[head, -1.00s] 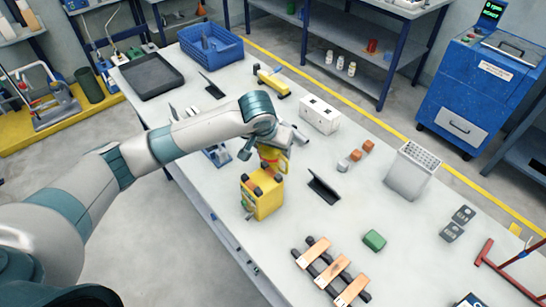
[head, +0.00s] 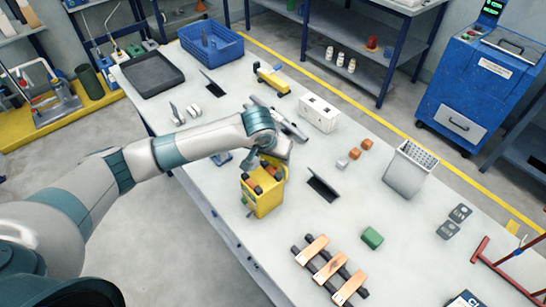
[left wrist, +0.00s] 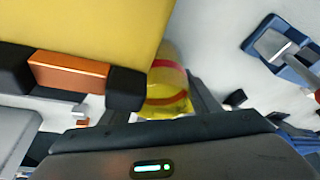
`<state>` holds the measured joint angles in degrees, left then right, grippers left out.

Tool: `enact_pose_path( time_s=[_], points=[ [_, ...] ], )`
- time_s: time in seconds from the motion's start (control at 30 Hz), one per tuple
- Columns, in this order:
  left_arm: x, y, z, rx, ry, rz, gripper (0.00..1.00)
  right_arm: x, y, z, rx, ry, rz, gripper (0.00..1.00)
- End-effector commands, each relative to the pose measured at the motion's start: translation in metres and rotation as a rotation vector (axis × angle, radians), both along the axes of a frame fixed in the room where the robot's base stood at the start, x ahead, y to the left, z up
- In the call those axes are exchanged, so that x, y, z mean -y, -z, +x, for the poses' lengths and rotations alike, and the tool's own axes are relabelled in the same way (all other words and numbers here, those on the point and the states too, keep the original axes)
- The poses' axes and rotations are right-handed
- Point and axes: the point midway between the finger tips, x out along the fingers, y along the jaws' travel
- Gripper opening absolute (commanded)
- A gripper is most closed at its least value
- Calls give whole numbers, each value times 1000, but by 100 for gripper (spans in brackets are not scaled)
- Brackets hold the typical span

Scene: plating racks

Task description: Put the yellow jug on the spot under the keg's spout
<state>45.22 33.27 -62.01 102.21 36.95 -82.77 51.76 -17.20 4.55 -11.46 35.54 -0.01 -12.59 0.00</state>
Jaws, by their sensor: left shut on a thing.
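The yellow jug (left wrist: 168,78), with red bands, is between the fingers of my left gripper (left wrist: 178,95) in the left wrist view. The gripper is shut on it. In the head view my left gripper (head: 272,162) is low, right behind a yellow box-shaped body (head: 262,198) with dark fittings, apparently the keg. The same yellow body (left wrist: 90,30) fills the upper left of the wrist view, close to the jug. The spout and the spot under it cannot be made out, nor whether the jug touches the table. My right gripper is out of view.
A black angled stand (head: 323,187) is right of the yellow body. A white box (head: 319,114), orange blocks (head: 366,145), a grey bin (head: 409,168), a green block (head: 372,238) and a copper-barred rack (head: 328,268) share the table. Bare tabletop lies between them.

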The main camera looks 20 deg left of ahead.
Motion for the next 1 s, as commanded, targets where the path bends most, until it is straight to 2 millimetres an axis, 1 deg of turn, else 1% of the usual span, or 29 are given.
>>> enact_pose_path(
  time_s=[0.1,0.13,0.17,0.2,0.53,0.67,0.87,1.0],
  points=[
    [0,2,0,0,-1,0,33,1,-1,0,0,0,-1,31],
    [0,2,0,0,-1,0,58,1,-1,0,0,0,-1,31],
    [0,2,0,0,-1,0,65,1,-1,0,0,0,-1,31],
    [0,2,0,0,0,0,75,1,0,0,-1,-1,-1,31],
    [0,1,0,1,0,0,75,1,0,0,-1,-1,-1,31],
    [0,-3,0,1,0,-1,75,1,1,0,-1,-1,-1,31],
    [-1,-21,-8,3,0,-1,75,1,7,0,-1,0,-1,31],
    [-1,-42,-16,3,1,-2,75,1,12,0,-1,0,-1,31]
  ],
)
